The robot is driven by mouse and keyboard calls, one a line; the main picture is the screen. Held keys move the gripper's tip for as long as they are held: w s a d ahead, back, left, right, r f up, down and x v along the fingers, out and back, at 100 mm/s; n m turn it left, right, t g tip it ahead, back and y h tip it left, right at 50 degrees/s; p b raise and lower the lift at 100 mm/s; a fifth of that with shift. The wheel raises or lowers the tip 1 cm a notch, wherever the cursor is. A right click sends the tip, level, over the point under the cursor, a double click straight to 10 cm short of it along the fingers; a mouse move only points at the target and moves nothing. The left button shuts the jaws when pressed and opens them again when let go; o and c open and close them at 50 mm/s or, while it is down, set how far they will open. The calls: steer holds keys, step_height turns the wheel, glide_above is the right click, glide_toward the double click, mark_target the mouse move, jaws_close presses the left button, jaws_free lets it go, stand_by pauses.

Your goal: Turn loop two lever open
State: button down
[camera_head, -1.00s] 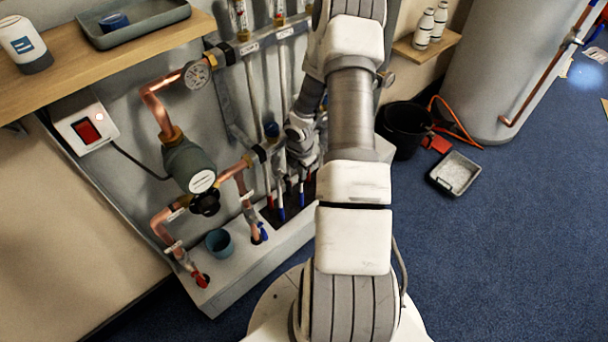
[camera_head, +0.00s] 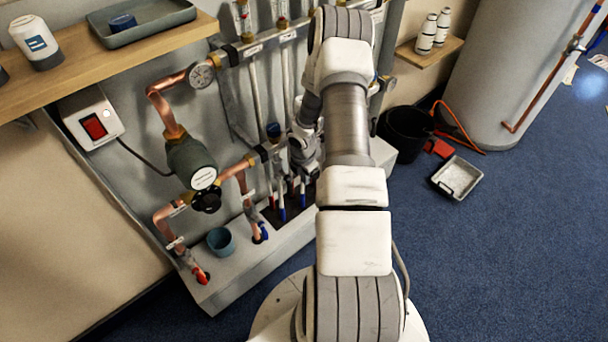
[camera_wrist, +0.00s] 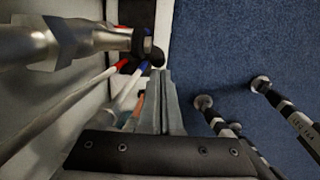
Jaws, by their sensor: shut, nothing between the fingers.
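The copper and steel manifold stands against the grey panel, with an upper bar (camera_head: 255,46) and vertical loop pipes (camera_head: 285,80) below it. My arm covers its right part in the head view. I cannot make out the loop two lever in either view. In the wrist view, my gripper (camera_wrist: 165,78) is shut and empty, pointing down. A metal manifold bar (camera_wrist: 85,38) with a dark end lies to its upper left. Pipes with red and blue ends (camera_wrist: 124,64) run just left of the fingers. Whether the fingers touch anything is unclear.
A black bucket (camera_head: 403,132) and grey tray (camera_head: 457,177) stand on the open blue floor.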

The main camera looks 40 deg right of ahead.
steer(key=shift+d+f, duration=0.2)
steer(key=shift+f, duration=0.15)
stand_by(0.3)
stand_by(1.3)
step_height(320, 180, up, 17)
steer(key=s+a+p, duration=0.2)
steer(key=p, duration=0.5)
steer(key=a+f+m+h+b, duration=0.2)
steer(key=a+f+m+b, duration=0.3)
steer(key=m, duration=1.1)
steer(key=w+d+f+b, duration=0.2)
steer(key=d+f+b, duration=0.3)
steer(key=f, duration=0.5)
steer(key=shift+d+f, duration=0.15)
steer(key=shift+d, duration=0.85)
